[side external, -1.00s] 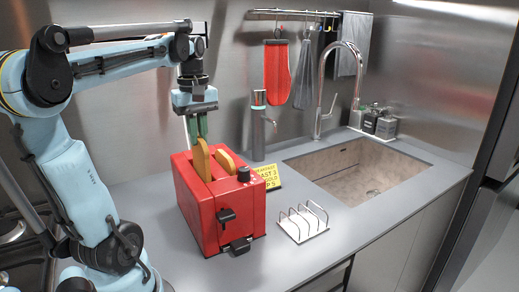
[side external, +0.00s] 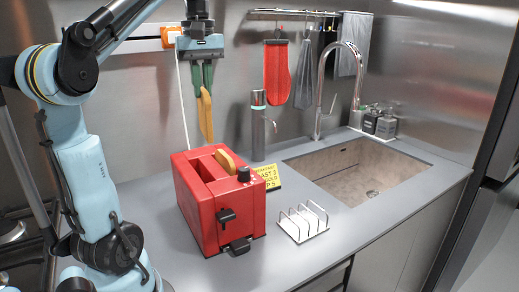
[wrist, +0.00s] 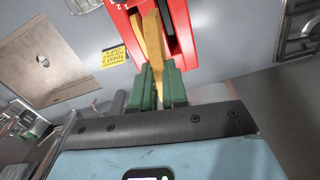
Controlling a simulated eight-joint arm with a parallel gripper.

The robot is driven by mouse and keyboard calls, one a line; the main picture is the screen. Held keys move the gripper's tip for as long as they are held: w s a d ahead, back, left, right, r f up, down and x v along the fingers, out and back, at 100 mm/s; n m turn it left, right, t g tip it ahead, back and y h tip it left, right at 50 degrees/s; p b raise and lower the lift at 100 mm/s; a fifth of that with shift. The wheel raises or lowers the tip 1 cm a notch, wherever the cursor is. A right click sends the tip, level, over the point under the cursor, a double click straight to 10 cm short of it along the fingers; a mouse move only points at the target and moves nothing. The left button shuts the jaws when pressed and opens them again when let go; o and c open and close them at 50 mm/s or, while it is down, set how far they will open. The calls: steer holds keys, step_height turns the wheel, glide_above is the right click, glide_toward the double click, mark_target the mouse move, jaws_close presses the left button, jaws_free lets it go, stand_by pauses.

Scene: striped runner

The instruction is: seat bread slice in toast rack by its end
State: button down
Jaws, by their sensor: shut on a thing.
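My gripper (side external: 203,72) has green fingers shut on the upper end of a bread slice (side external: 206,118). The slice hangs upright, clear above the red toaster (side external: 222,205). In the wrist view the slice (wrist: 154,42) reaches out from between the fingers (wrist: 159,88) over the toaster (wrist: 188,45). A second bread slice (side external: 225,160) sits in a toaster slot; the other slot looks empty. The toast rack (side external: 303,222), with a white base and upright wire loops, stands on the counter right of the toaster, apart from my gripper, and looks empty.
A yellow sign (side external: 268,177) stands behind the toaster's right side. A grey bottle (side external: 258,125) and a tall tap (side external: 322,95) stand at the back. The sink (side external: 355,168) is an open recess at the right. The counter around the rack is clear.

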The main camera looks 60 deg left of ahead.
steer(key=w+d+f+m, duration=0.5)
steer(key=w+d, duration=0.2)
steer(key=d, duration=0.5)
steer(key=w+d+f+m, duration=0.45)
steer(key=w+d, duration=0.25)
steer(key=d, duration=0.4)
step_height(320, 180, down, 5)
steer(key=s+d+n, duration=0.2)
steer(key=n, duration=0.9)
steer(key=w+a+f, duration=0.4)
steer(key=a+f, duration=0.6)
steer(key=shift+w+a+f, duration=0.15)
steer(key=shift+w+f, duration=0.15)
steer(key=shift+f, duration=0.1)
steer(key=shift+f+n, duration=0.15)
steer(key=shift+n, duration=0.1)
